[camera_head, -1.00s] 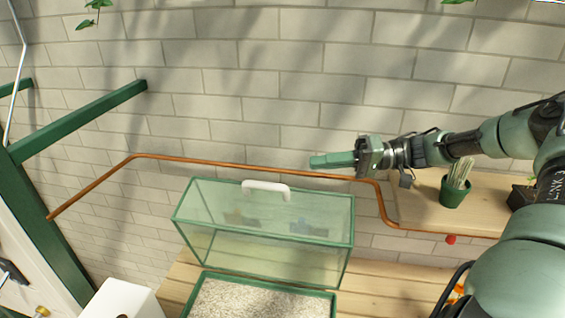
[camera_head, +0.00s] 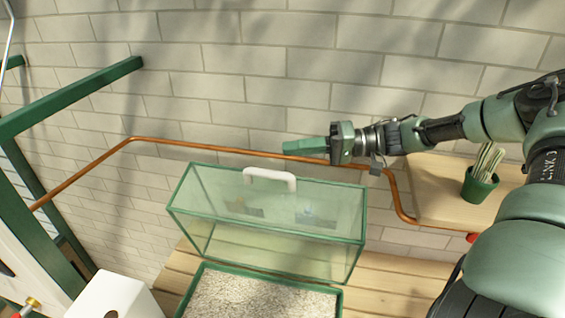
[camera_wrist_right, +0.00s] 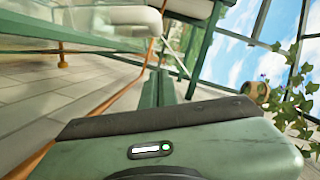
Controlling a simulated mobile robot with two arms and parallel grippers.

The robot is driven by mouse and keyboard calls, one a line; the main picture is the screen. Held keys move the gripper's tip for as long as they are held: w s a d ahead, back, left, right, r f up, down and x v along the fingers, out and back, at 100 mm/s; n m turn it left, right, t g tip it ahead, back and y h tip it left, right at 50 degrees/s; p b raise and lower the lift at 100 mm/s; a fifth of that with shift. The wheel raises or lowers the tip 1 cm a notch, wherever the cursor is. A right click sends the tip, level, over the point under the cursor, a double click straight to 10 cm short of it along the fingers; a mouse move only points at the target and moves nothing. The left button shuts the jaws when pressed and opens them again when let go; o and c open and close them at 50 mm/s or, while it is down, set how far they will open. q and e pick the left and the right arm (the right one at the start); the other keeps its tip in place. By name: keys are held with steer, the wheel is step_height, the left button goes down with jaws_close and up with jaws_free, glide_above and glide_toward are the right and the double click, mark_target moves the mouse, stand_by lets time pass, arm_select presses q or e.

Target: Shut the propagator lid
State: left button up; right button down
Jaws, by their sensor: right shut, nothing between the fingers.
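The propagator lid (camera_head: 285,238) is a clear box with green edges and a white handle (camera_head: 270,175) on its top face. It stands raised at the back of a green-rimmed tray (camera_head: 262,276) filled with grey gravel. My right gripper (camera_head: 287,147) comes in from the right, its green fingers shut and empty. In the head view its tips appear just above and slightly right of the handle, apart from it; the depth between them is hard to judge. The right wrist view shows the closed fingers (camera_wrist_right: 165,92) from behind. My left gripper is not in view.
A copper pipe (camera_head: 220,150) runs along the brick wall behind the lid. A green pot (camera_head: 479,187) with pale sticks stands on a wooden shelf (camera_head: 437,196) at the right. A white box (camera_head: 110,295) stands at the lower left. The wall space above the lid is open.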

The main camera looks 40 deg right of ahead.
steer(key=a, duration=0.1)
steer(key=a+p, duration=0.1)
steer(key=a+f+p, duration=0.1)
steer(key=a, duration=0.1)
steer(key=shift+s, duration=0.25)
steer(key=shift+s+a+f+p, duration=0.2)
steer(key=shift+s+f+p, duration=0.1)
steer(key=shift+s+f, duration=0.1)
steer(key=shift+w, duration=0.1)
